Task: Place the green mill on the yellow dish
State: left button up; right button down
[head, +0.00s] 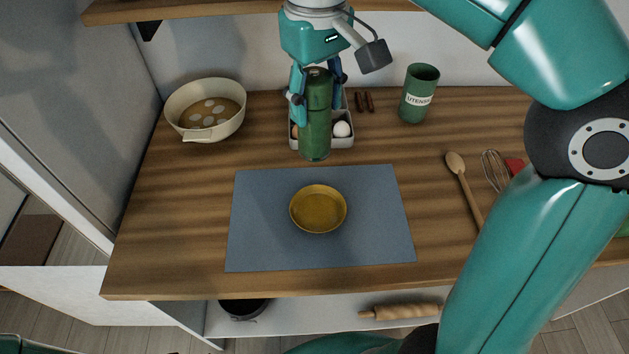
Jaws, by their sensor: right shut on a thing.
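The green mill (316,128) is a dark green upright cylinder in the head view, behind the mat. My right gripper (318,92) comes down from above and is shut on the mill's upper part, with a finger on each side. I cannot tell whether the mill's base touches the counter. The yellow dish (318,209) is a small round shallow dish on the blue-grey mat (255,240), in front of the mill. The dish is empty. My left gripper is not in view.
A tray (344,141) with eggs stands right behind the mill. A cream pot (176,106) is at the back left, a green utensil holder (419,95) at the back right. A wooden spoon (457,165) and whisk (494,170) lie at right. A shelf (200,9) hangs above.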

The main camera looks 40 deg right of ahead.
aim_at(321, 130)
notch_tip(321, 130, down, 17)
jog(key=b, duration=0.3)
jog(key=shift+s+d+f, duration=0.2)
jog(key=shift+s, duration=0.05)
jog(key=c, duration=0.5)
grip_release()
jog(key=shift+f, duration=0.1)
notch_tip(321, 130, up, 12)
jog(key=shift+r+p, duration=0.15)
jog(key=shift+p, duration=0.9)
